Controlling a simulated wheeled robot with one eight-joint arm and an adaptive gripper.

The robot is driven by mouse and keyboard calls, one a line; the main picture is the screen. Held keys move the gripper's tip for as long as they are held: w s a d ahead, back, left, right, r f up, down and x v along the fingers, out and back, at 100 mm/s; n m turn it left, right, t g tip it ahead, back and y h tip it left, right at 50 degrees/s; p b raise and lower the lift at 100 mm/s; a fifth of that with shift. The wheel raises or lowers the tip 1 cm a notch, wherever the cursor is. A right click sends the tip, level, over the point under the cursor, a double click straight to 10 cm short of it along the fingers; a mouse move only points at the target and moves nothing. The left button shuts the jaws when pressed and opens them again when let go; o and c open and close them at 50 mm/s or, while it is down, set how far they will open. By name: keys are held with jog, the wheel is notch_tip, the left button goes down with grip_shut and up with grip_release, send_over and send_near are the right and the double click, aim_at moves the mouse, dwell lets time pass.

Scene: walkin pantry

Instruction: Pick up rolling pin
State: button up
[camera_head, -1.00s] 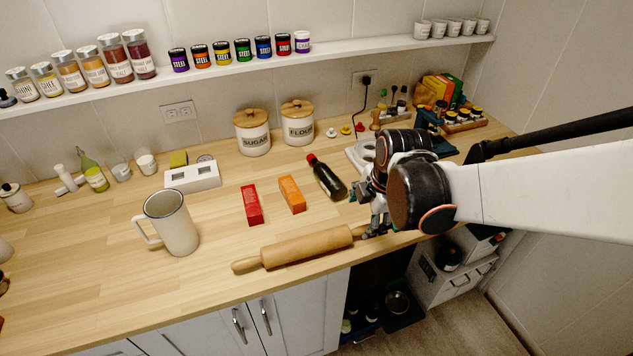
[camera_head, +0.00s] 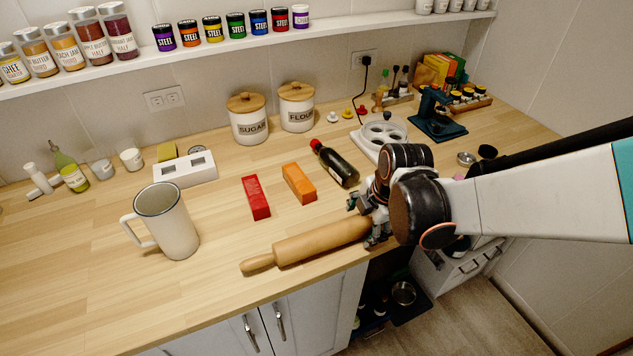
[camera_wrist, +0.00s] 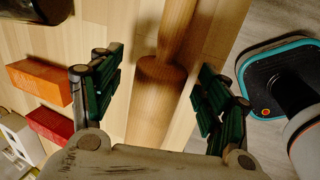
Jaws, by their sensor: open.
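The wooden rolling pin (camera_head: 322,241) lies near the front edge of the counter, its left handle free and its right end hidden behind my gripper. My gripper (camera_head: 368,222) is at the pin's right end in the head view. In the wrist view the pin (camera_wrist: 157,95) runs lengthwise between my gripper's two green-padded fingers (camera_wrist: 158,100). The fingers are open, with gaps showing on both sides of the pin, and do not appear to touch it.
A dark bottle (camera_head: 336,163), an orange box (camera_head: 299,184) and a red box (camera_head: 256,197) lie behind the pin. A white mug (camera_head: 167,222) stands to the left. The counter edge is just in front, with cabinets (camera_head: 290,318) below.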

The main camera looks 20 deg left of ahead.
jog(key=shift+w+f, duration=0.15)
jog(key=shift+f, duration=0.15)
jog(key=shift+r, duration=0.1)
jog(key=c, duration=1.6)
jog(key=shift+r, duration=0.15)
